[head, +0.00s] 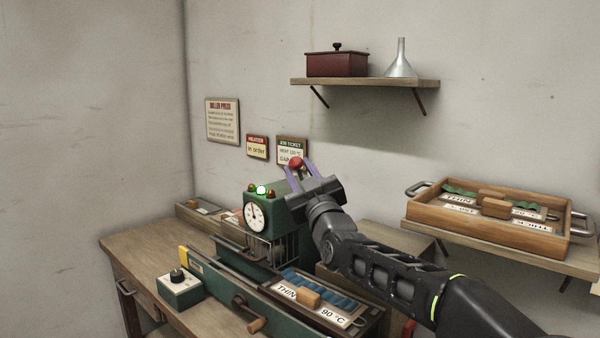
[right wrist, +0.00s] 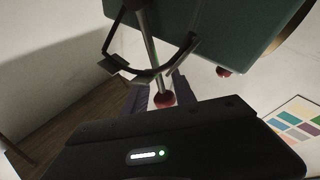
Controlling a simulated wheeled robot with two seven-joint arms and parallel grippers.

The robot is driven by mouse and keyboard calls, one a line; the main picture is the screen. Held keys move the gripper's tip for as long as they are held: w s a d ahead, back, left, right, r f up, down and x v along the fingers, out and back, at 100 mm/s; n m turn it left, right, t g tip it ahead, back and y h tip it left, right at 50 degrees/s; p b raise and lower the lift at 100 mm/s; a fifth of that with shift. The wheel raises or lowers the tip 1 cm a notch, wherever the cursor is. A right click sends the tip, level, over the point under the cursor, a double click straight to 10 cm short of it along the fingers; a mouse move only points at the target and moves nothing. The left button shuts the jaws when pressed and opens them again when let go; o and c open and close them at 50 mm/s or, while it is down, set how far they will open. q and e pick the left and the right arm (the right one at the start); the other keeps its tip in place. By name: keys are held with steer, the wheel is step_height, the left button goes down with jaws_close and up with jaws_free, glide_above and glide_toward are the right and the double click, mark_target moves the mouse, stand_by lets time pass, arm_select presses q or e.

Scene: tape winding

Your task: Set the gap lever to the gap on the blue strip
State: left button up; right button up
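The green press (head: 280,205) has a white dial (head: 257,217) and a lit green lamp between darker lamps. Its gap lever (right wrist: 148,45) is a metal rod in a curved dark guide, ending in a red knob (head: 296,162), also in the right wrist view (right wrist: 163,98). My right gripper (head: 301,165) has its purple fingers on either side of the knob; whether they press on it is unclear. The blue strip (head: 318,283) lies in the press's front tray, by cards reading "THIN" and "90 °C". My left gripper is not in view.
A wooden tray (head: 430,204) with green strips and cards stands on the right shelf. A control box with a black knob (head: 180,287) sits front left. A job ticket (head: 292,150) on the wall is partly hidden by my gripper. The bench's left end is mostly clear.

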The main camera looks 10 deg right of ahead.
steer(key=shift+f, duration=0.1)
steer(key=b+v, duration=0.2)
steer(key=v, duration=0.5)
steer(key=shift+s, duration=0.35)
steer(key=shift+f, duration=0.1)
